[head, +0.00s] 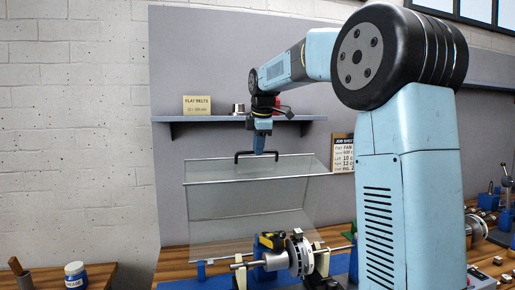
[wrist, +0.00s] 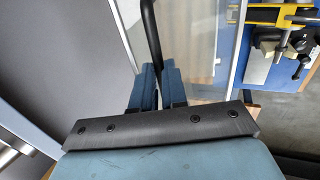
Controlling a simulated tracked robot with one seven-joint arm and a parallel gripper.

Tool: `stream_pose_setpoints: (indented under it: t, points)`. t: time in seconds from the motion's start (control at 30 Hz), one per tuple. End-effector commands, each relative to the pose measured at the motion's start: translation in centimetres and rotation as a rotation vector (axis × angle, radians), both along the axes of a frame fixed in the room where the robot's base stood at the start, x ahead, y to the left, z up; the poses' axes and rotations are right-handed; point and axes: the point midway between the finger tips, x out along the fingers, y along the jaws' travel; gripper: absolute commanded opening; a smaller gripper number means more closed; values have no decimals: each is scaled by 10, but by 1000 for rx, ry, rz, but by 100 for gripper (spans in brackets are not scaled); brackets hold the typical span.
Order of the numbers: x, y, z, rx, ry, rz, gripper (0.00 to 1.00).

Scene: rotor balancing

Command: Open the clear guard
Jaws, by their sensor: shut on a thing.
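The clear guard (head: 250,205) is a see-through bent panel with pale edges, standing over the bench in the head view. Its black handle (head: 243,154) is on the upper edge. My gripper (head: 259,150) reaches down from above and is shut on this handle. In the wrist view the black handle bar (wrist: 151,30) runs between the two blue fingers of my gripper (wrist: 158,85). The rotor (head: 300,253), with a pale disc on a shaft, sits low at the guard's lower edge. The fingertips are partly hidden in the wrist view.
A wooden bench (head: 175,262) carries the rotor stand. A grey-blue shelf (head: 200,118) with a flat belts sign (head: 197,105) is on the wall behind the guard. A job sheet (head: 342,153) hangs to the right. A jar (head: 75,274) stands at the lower left.

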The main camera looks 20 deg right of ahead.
Motion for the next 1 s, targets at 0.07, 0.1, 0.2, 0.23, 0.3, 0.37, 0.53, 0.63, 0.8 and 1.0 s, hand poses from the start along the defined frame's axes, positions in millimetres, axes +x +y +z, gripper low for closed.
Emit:
stream_pose_setpoints:
  t: [0.07,0.1,0.2,0.23,0.3,0.37,0.53,0.63,0.8,1.0]
  points:
    - [-12,0,-1,0,-1,-1,0]
    - [-17,0,-1,0,-2,0,0]
    - [-27,0,-1,-1,-1,0,0]
    - [-29,0,0,-1,-1,0,0]
    - [-33,0,-1,0,0,0,0]
    - [-34,0,-1,1,1,0,0]
    - [-34,0,-2,1,3,0,0]
    - [-34,0,-2,1,5,0,0]
    - [-34,0,-2,1,3,0,27]
    - [-34,0,0,1,-2,0,38]
